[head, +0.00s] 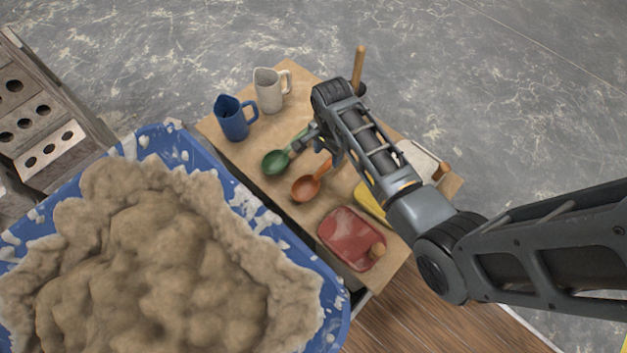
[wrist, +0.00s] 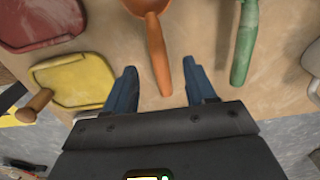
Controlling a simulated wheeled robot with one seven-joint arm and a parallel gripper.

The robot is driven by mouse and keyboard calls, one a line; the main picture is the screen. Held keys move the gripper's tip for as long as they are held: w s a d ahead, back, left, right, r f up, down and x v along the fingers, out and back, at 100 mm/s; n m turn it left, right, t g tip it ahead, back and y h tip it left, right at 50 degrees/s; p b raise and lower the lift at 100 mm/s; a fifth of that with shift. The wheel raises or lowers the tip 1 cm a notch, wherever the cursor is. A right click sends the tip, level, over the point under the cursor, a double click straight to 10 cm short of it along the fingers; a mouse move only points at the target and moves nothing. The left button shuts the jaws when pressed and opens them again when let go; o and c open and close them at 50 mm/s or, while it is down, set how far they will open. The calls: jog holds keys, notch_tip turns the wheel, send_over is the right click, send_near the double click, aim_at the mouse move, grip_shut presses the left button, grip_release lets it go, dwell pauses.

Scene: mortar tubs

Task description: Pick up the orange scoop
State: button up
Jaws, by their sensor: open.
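The orange scoop (head: 307,187) lies on a small wooden table, between the green scoop and the red float. In the wrist view the orange scoop's handle (wrist: 157,52) points toward my gripper, and its bowl is cut off at the top edge. My gripper (wrist: 162,80) is open and empty, with one blue finger on each side of the handle's line. The handle's end lies between the fingertips in the picture; I cannot tell the height gap. In the head view my gripper (head: 318,143) is above the table near the handle, partly hidden by my arm.
A green scoop (wrist: 246,40) lies just right of the orange one in the wrist view. A yellow float (wrist: 78,80) and a red float (wrist: 40,20) lie left. A blue jug (head: 235,120) and white jug (head: 270,92) stand at the table's far end. A blue mortar tub (head: 335,310) adjoins the table.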

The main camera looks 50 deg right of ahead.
aim_at(327, 164)
notch_tip(327, 164, down, 7)
jog(key=shift+s+a+f+b, duration=0.1)
jog(key=shift+f+b, duration=0.05)
jog(key=shift+b, duration=0.8)
jog(key=shift+c, duration=0.4)
grip_shut()
